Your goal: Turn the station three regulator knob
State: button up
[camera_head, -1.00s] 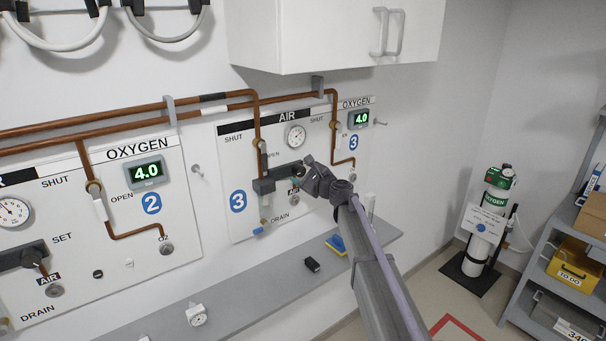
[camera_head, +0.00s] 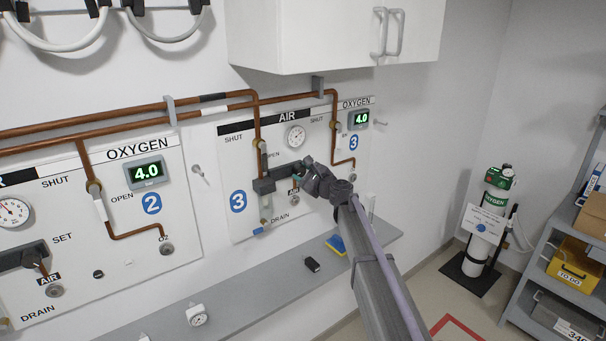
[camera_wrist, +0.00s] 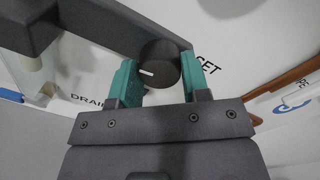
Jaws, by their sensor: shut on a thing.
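The station three air panel (camera_head: 238,160) is on the wall in the middle of the head view. Its dark regulator body (camera_head: 265,186) sits below the copper pipe, and my gripper (camera_head: 298,179) is at that body's right end, hiding the knob there. In the wrist view the black round regulator knob (camera_wrist: 160,62) carries a short white mark and stands beside the SET label. The green fingers of my gripper (camera_wrist: 158,80) lie on either side of the knob, shut on it. The dark regulator body (camera_wrist: 100,25) runs to the upper left.
A round gauge (camera_head: 295,136) is above the regulator. The grey shelf (camera_head: 260,300) below holds a small black object (camera_head: 312,264) and a blue-yellow item (camera_head: 336,244). A white cabinet (camera_head: 330,35) overhangs the panel.

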jog(key=n, duration=0.4)
jog(key=shift+n, duration=0.3)
jog(key=n, duration=0.5)
jog(key=shift+h+p, duration=0.4)
jog(key=n, duration=0.4)
jog(key=shift+s+n, duration=0.1)
jog(key=shift+n, duration=0.3)
jog(key=n, duration=0.4)
jog(key=shift+h, duration=0.3)
jog(key=shift+n, duration=0.4)
jog(key=o, duration=0.9)
